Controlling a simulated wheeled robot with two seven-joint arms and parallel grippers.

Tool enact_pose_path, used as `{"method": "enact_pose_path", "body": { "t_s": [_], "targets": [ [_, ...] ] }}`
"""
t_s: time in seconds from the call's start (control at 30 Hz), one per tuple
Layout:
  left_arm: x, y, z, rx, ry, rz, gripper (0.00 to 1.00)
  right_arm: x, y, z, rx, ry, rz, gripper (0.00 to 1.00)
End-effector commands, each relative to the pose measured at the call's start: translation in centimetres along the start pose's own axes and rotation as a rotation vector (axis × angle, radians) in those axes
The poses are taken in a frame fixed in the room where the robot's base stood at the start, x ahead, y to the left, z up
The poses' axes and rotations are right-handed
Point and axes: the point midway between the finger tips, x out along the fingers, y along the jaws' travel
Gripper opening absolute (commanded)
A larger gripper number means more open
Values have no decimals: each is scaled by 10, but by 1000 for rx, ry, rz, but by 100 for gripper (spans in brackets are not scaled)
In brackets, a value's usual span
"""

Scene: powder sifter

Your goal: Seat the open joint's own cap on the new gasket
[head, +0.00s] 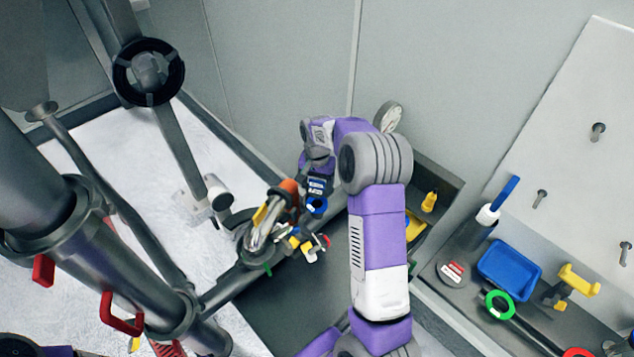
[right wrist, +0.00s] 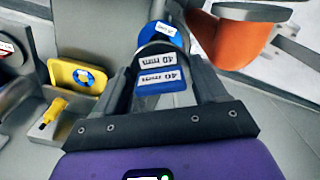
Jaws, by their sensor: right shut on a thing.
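My right gripper (head: 313,180) is shut on a dark cap (right wrist: 156,70) with a blue band and white "40 mm" labels. The right wrist view shows its fingers (right wrist: 165,82) on both sides of the cap. Just beyond the cap is a blue ring-shaped gasket (right wrist: 161,36), also with a white label. In the head view the gasket (head: 316,205) shows just below the cap (head: 318,185), at the pipe joint among the clamps. I cannot tell whether cap and gasket touch. My left gripper is out of view.
An orange part (right wrist: 240,38) stands close to the right of my gripper. A yellow tray (right wrist: 68,76) with a blue ring lies at left. In the head view, a blue tray (head: 509,271), a green ring (head: 498,304) and tools occupy the right bench. Pipes fill the left.

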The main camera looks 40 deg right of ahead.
Motion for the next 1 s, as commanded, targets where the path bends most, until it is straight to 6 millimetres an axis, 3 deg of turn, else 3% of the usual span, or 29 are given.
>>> {"method": "enact_pose_path", "body": {
  "t_s": [0.5, 1.0],
  "targets": [
    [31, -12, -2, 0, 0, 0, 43, 46, 0, 0, 0, 0, 0, 37],
    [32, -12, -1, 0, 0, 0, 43, 48, 0, 0, 0, 0, 0, 37]
  ]
}}
